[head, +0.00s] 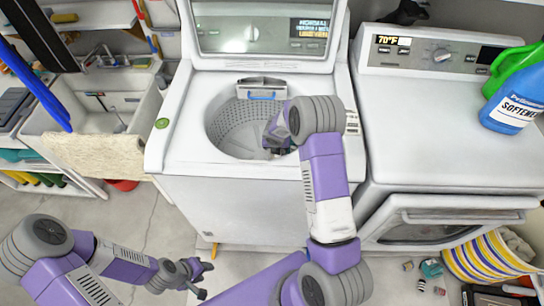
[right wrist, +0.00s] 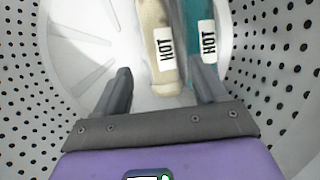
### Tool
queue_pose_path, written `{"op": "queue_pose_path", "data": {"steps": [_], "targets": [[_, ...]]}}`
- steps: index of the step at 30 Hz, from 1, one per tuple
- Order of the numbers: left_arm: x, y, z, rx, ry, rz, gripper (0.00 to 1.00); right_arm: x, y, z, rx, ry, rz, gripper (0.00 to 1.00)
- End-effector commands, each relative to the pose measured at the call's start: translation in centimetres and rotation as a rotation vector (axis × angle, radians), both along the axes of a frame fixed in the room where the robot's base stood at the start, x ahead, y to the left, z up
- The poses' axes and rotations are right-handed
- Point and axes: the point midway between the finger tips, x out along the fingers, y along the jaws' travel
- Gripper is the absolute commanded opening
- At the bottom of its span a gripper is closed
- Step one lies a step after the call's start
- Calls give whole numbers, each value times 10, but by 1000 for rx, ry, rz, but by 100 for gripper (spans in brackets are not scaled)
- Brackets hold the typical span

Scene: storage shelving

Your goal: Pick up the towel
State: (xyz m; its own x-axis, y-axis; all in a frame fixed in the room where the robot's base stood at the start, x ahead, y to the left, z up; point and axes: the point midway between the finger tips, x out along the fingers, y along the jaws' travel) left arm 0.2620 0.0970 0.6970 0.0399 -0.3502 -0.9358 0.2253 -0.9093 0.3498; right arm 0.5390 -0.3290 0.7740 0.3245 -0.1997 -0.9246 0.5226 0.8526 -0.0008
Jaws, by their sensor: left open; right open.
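In the right wrist view, a beige cloth-like item (right wrist: 157,40) with a HOT label lies in the perforated drum. A teal item (right wrist: 205,30), also labelled HOT, is just right of it. Either may be a towel. My right gripper (right wrist: 161,72) is open inside the drum, and the beige item's near end shows between its fingers; contact cannot be told. In the head view the right gripper (head: 272,143) is partly hidden at the drum opening. My left gripper (head: 202,280) is open and empty, low over the floor. A beige towel-like cloth (head: 95,160) hangs over the sink's front edge.
The top-loading washer (head: 170,140) has its lid up, and the drum rim surrounds my right gripper. A dryer (head: 430,130) stands right, with a softener bottle (head: 512,105) on top. A striped basket (head: 480,260) is at lower right. The sink (head: 60,115) is left.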

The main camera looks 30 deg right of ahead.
Motion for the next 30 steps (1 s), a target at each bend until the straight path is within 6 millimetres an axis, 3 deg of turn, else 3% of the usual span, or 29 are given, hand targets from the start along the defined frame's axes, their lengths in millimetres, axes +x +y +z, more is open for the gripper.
{"op": "queue_pose_path", "data": {"steps": [1,4,14,24,30], "targets": [[0,0,-15,0,0,0,43,0,0,-15,-1,-1,0,71],[0,0,-24,0,0,0,43,0,0,-24,-1,-1,0,71],[0,0,-33,0,0,0,43,8,-6,-51,0,1,0,71],[0,0,-47,0,0,0,43,21,-17,-94,0,5,-2,71],[0,0,-47,0,0,-1,43,24,-18,-96,0,1,-1,71]]}}
